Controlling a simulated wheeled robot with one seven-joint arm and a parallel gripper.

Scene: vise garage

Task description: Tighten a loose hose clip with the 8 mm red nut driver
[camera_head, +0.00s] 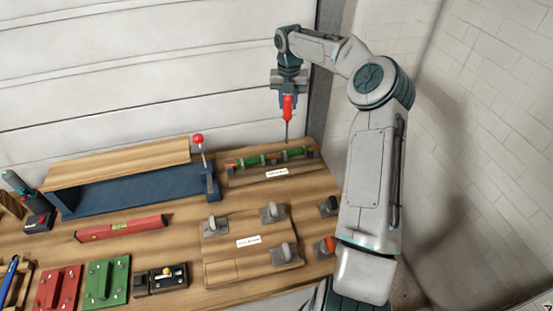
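My gripper (288,93) is shut on the red-handled nut driver (287,108). The driver hangs upright with its thin shaft pointing down. Its tip is at or just above the right part of the green hose (273,158), at the back right of the bench. Whether the tip touches a clip screw is too small to tell. The hose lies across a wooden board between orange-ended holders, with light clips (257,159) around it. Which clip is loose cannot be seen.
A blue bench frame (140,190) with a wooden top and a red-knobbed lever (198,140) stands left of the hose. A red level (122,229) lies in front. Several grey clamps (272,213) stand on the bench. A garage door is behind, a brick wall at right.

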